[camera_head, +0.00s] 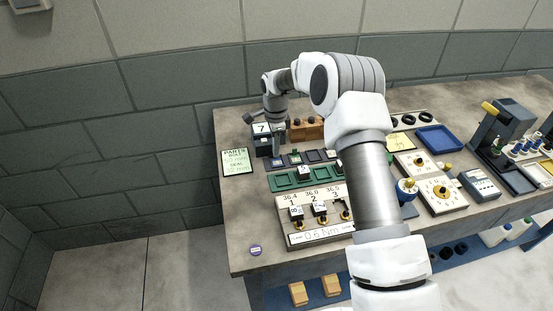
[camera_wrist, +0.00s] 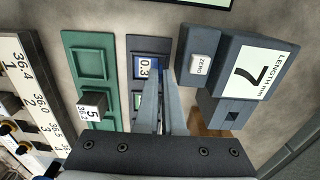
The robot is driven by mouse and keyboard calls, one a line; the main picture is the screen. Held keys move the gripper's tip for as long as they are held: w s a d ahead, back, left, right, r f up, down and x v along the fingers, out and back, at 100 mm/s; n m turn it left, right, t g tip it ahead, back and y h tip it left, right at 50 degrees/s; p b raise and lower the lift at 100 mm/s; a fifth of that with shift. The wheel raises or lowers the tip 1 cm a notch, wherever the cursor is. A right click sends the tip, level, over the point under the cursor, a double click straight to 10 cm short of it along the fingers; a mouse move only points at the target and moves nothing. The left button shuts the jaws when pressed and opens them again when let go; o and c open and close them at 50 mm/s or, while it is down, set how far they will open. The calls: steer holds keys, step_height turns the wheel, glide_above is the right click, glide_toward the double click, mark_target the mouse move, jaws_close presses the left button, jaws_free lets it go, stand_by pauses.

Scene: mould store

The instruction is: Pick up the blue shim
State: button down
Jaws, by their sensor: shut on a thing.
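The blue shim (camera_wrist: 143,67), marked 0.3, shows in the wrist view at the far pocket of a dark tray (camera_wrist: 148,43). My gripper (camera_wrist: 163,77) has its two fingers close together at the shim's right edge, shut on it. The fingers hide part of the shim. I cannot tell whether it is clear of the pocket. In the head view my gripper (camera_head: 277,153) points down at the left end of the dark tray (camera_head: 318,156), and the shim cannot be made out there.
A length gauge (camera_wrist: 248,70) reading 7, with a ZERO button (camera_wrist: 200,66), stands close to the right of my fingers in the wrist view. The bench's front left corner is mostly clear.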

steer(key=shift+r, duration=0.1)
steer(key=shift+r, duration=0.55)
step_height(320, 180, up, 2)
steer(key=shift+r, duration=0.25)
steer(key=s+d+r+b, duration=0.1)
steer(key=s+d+r, duration=0.4)
steer(key=d, duration=0.5)
step_height(320, 180, up, 2)
steer(key=shift+d+r, duration=0.1)
steer(key=shift+d, duration=0.15)
steer(key=shift+s, duration=0.1)
